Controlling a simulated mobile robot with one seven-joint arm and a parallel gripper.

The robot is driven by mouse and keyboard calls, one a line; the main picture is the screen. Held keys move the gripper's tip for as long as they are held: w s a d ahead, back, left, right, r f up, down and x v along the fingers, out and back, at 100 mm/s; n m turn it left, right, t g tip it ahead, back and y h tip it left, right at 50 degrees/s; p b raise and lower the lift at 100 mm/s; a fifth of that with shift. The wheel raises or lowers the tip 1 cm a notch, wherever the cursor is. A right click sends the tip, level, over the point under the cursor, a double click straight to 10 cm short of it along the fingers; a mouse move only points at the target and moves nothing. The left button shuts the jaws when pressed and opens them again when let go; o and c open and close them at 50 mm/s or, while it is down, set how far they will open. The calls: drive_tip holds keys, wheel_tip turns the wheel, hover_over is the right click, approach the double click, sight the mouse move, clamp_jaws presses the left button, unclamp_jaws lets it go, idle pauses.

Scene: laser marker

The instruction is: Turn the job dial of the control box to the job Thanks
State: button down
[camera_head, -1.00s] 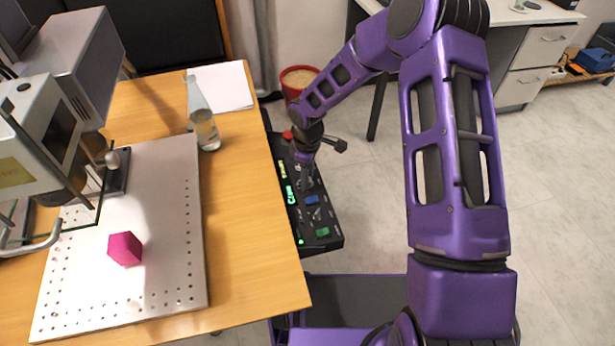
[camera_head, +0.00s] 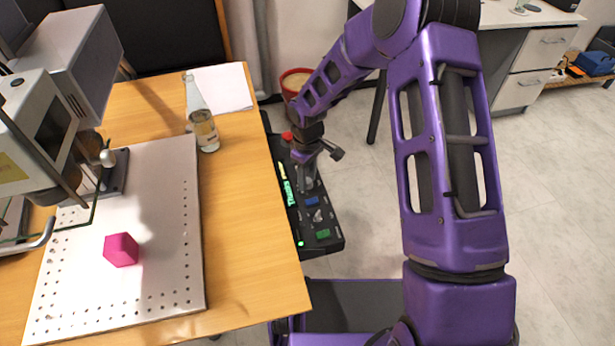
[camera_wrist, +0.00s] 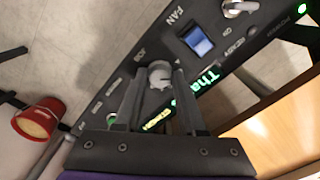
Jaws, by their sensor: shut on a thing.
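The black control box (camera_head: 322,215) stands beside the right edge of the wooden table. Its green display (camera_head: 290,188) reads "Thanks" in the head view. The pale round job dial (camera_wrist: 159,73), beside the label "JOB", sits between the fingertips of my gripper (camera_wrist: 158,82). My gripper is shut on the dial. In the head view my gripper (camera_head: 306,178) points down onto the box and hides the dial.
A blue switch (camera_wrist: 196,40) and a silver key switch (camera_wrist: 240,7) lie beyond the dial. A green button (camera_head: 323,234) is at the box's near end. A red bucket (camera_wrist: 38,120) stands nearby. A glass bottle (camera_head: 203,125) stands on the table.

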sight(308, 180)
drive_tip(key=c, duration=0.5)
unclamp_jaws()
drive_tip(key=shift+r, duration=0.15)
wheel_tip(308, 180, up, 17)
drive_tip(key=p, duration=0.3)
drive_tip(key=shift+r, duration=0.1)
